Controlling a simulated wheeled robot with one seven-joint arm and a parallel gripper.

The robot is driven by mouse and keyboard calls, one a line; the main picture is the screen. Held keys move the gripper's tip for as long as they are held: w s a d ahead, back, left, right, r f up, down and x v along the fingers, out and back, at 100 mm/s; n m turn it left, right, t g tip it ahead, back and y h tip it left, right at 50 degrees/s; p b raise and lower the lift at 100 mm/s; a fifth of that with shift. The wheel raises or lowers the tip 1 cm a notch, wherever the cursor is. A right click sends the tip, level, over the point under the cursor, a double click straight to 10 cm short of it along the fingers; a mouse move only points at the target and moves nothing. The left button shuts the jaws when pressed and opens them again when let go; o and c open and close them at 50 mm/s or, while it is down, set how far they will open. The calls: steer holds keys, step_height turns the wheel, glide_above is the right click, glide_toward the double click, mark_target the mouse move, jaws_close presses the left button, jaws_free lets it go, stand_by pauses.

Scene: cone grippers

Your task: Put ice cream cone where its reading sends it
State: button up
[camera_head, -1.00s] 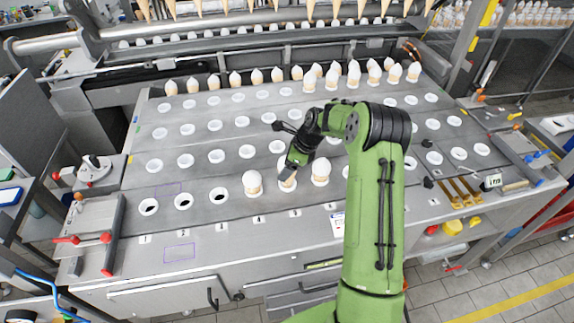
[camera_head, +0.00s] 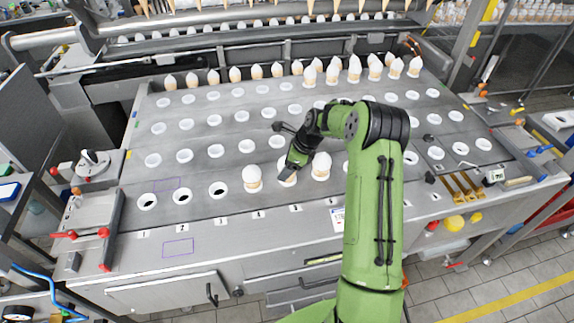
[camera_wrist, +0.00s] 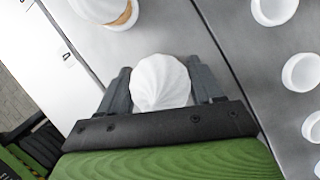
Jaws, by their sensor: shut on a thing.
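My gripper (camera_head: 292,166) is over the front row of the table (camera_head: 320,212), shut on an ice cream cone (camera_head: 286,178). The arm partly hides this cone in the head view. In the wrist view the white swirled top of the held cone (camera_wrist: 160,82) sits between the fingers. I cannot tell whether the cone is still in its holder. Another cone (camera_head: 252,178) stands just left of the gripper and one more (camera_head: 321,166) just right of it. No reading on the held cone shows.
At front left are empty dark holes (camera_head: 182,197) beside number labels. Several rows of empty white holders (camera_head: 216,151) lie behind. More cones (camera_head: 354,70) stand along the back. A small display (camera_head: 494,175) with brass rails (camera_head: 462,187) is at the right; its text is unreadable.

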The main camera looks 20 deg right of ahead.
steer(key=shift+f, duration=0.35)
steer(key=o, duration=0.9)
steer(key=p+v, duration=0.1)
steer(key=v, duration=1.4)
steer(key=shift+s+r, duration=0.15)
steer(key=shift+r, duration=0.25)
